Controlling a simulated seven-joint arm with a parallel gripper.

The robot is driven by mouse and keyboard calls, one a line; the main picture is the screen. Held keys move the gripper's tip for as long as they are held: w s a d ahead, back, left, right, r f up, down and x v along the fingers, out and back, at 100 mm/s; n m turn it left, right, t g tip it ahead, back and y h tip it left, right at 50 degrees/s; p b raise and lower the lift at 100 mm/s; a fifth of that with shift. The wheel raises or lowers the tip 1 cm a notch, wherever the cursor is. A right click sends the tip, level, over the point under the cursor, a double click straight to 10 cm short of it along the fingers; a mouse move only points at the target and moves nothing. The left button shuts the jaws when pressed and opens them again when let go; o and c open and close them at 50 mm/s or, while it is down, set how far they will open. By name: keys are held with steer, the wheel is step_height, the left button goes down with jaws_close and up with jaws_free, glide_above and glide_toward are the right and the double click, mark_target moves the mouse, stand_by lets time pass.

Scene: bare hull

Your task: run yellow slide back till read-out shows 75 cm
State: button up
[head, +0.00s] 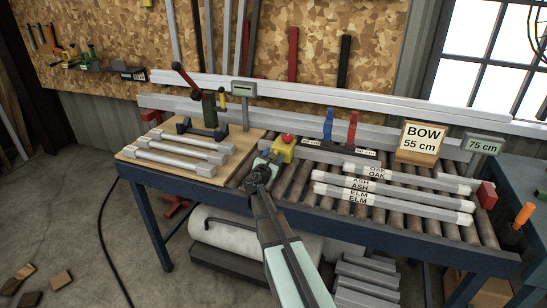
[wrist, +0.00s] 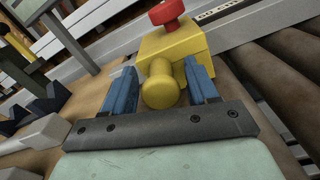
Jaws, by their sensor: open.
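The yellow slide (head: 284,150) is a block with a red knob on top, on the rail behind the rollers. In the wrist view the yellow slide (wrist: 185,52) has a round yellow handle (wrist: 160,90) facing me. My gripper (head: 268,157) is at its near side; in the wrist view my gripper (wrist: 162,84) is open, its blue fingers on either side of the handle. I cannot tell whether either finger touches it. A grey read-out (head: 483,145) at the right end shows 75 cm. A wooden-framed card (head: 420,140) reads BOW 55 cm.
Several pale bars labelled OAK, ASH and ELM (head: 390,190) lie on the rollers to the right. Pale bars (head: 180,155) lie on the wooden board at left, near a red-handled tool (head: 200,110). Blue and red clamps (head: 340,127) stand on the rail right of the slide.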

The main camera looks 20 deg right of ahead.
steer(key=shift+c, duration=0.4)
jaws_close()
